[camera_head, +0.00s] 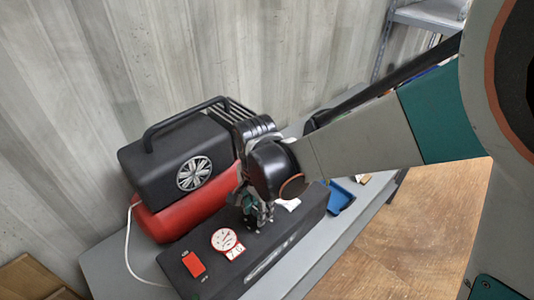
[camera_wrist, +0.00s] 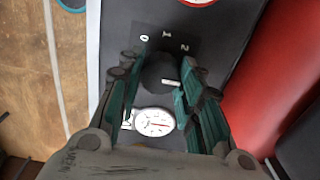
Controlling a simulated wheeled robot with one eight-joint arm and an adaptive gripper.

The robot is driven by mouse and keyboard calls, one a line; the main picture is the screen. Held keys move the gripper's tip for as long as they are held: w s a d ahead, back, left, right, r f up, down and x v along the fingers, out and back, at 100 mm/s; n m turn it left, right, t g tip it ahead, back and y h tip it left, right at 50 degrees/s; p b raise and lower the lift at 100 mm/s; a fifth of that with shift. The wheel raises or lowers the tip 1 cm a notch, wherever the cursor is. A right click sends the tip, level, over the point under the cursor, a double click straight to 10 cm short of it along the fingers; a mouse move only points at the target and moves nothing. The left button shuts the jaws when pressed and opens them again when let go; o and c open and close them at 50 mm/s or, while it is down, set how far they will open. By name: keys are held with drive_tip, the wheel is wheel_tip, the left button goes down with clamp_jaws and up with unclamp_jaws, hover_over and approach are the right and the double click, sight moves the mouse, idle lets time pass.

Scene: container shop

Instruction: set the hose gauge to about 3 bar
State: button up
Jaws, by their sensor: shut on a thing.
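My gripper (camera_head: 257,222) is over the black control box (camera_head: 262,256). In the wrist view my gripper (camera_wrist: 162,78) is shut on a dark round knob (camera_wrist: 158,70) with a white pointer mark, one finger on each side. The numbers 0, 1 and 2 are printed around the knob. A white round gauge (camera_wrist: 154,122) with a red needle lies between the fingers, nearer the wrist; its scale is too small to read. A red-rimmed gauge (camera_head: 225,240) sits on the box beside my gripper. I cannot tell which gauge is the hose gauge.
A red tank (camera_head: 185,212) with a black motor housing (camera_head: 160,160) and handle stands behind the box, close to my gripper. A red switch (camera_head: 194,263) is on the box's near end. A blue tray (camera_head: 341,197) lies to the right. A corrugated wall is behind.

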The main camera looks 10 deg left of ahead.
drive_tip(key=o, duration=1.1)
drive_tip(key=shift+n, duration=0.3)
